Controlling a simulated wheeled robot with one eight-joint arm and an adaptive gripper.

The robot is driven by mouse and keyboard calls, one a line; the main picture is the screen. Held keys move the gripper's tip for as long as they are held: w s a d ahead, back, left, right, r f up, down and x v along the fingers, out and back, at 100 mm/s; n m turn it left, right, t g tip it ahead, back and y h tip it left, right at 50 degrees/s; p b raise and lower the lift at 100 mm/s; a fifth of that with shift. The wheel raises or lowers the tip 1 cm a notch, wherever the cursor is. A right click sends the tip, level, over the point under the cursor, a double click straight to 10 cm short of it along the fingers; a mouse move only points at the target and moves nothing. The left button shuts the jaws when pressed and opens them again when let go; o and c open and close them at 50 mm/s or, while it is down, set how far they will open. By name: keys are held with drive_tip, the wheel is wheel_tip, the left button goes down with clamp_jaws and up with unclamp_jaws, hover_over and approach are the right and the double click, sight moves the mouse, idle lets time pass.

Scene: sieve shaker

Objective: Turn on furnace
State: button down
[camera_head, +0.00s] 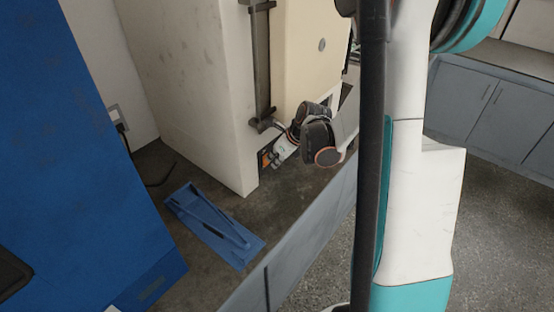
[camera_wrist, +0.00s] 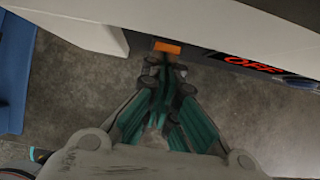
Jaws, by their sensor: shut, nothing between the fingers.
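The furnace (camera_head: 190,80) is a large off-white box with a cream front and a dark vertical handle (camera_head: 262,60), standing on the counter. Its lower edge crosses the top of the wrist view. A small orange switch (camera_wrist: 167,47) sits low on its front, and it also shows in the head view (camera_head: 266,158). A dark display (camera_wrist: 252,64) to the right of the switch has red letters reading OFF. My gripper (camera_wrist: 167,62) is shut and empty, with its fingertips right at the orange switch. I cannot tell whether they touch it.
A big blue machine (camera_head: 75,150) stands at the left. The counter's front edge runs beside my arm. Grey cabinets (camera_head: 485,110) stand at the right, across open floor.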

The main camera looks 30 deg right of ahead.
drive_tip(key=shift+r, duration=0.1)
drive_tip(key=shift+r+p, duration=0.35)
drive_tip(key=shift+r, duration=0.45)
